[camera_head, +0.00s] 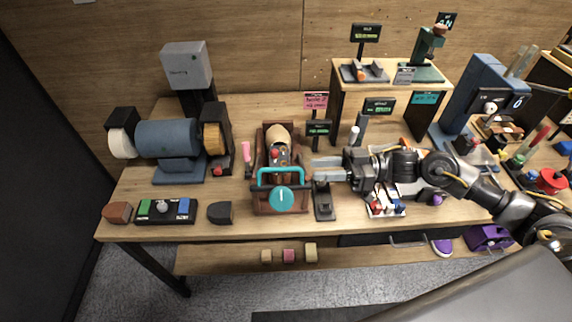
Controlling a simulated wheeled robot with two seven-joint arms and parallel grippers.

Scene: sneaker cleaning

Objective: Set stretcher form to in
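The stretcher (262,198) stands in the middle of the bench: a dark reddish-brown frame with a tan wooden form (277,137) at its back end. A teal handle (281,172) arches over its front, with a round teal dial (281,198) below it. Something small and red shows inside the frame; how far in the form sits is hard to tell. My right gripper (318,169) reaches in from the right, fingers pointing left, just right of the teal handle. Its two grey fingers look parted, with nothing visible between them. My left gripper is out of view.
A blue bench grinder (167,139) stands at left, with a button panel (166,211) in front. A dark stand (323,203) is close below my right gripper. A wooden riser (391,92) stands behind, and a brush tray (386,203) sits under my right arm.

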